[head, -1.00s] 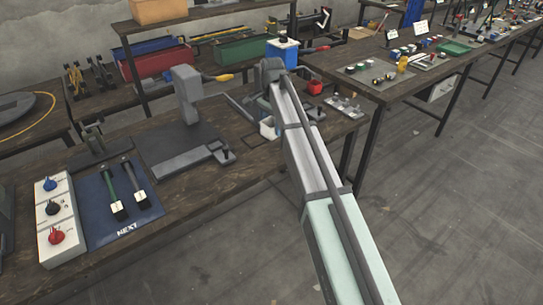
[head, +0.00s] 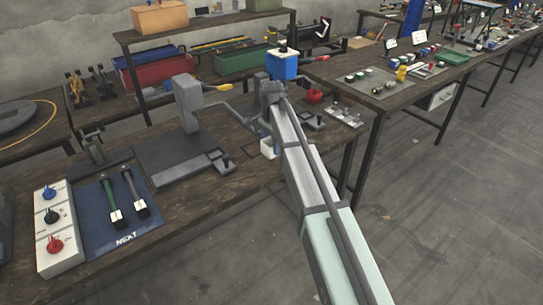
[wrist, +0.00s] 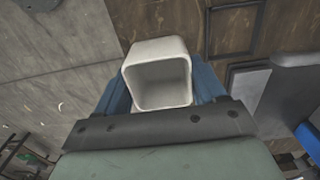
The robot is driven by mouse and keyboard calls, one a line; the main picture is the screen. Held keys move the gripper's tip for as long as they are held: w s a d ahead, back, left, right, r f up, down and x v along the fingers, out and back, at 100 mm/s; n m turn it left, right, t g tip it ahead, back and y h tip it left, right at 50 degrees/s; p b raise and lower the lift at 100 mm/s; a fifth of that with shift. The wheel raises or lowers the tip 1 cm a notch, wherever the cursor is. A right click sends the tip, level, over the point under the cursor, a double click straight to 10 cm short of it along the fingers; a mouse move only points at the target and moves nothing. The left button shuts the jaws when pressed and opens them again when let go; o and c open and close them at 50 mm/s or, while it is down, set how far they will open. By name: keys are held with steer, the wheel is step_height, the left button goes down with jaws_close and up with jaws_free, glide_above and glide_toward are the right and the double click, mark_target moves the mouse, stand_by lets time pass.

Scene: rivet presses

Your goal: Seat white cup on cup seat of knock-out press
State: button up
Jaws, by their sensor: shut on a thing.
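The white cup (wrist: 158,75) is square and hollow, and its opening faces the wrist camera. My gripper (wrist: 160,97) is shut on it, with a blue finger on each side. In the head view the cup (head: 268,150) shows partly beside my arm, over the bench near its front edge. A grey press (head: 187,103) with a yellow-ended lever stands left of it. A blue-topped press (head: 283,66) stands behind my arm, partly hidden. I cannot tell which is the knock-out press.
A blue mat (head: 118,215) with two handled tools and a white control box (head: 58,228) with knobs lie at the front left. A red container (head: 314,95) and a small metal plate (head: 343,116) with fittings are right of my arm.

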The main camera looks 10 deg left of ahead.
mark_target(272, 155)
steer(key=shift+f, duration=2.65)
steer(key=shift+f, duration=0.15)
steer(key=o, duration=1.1)
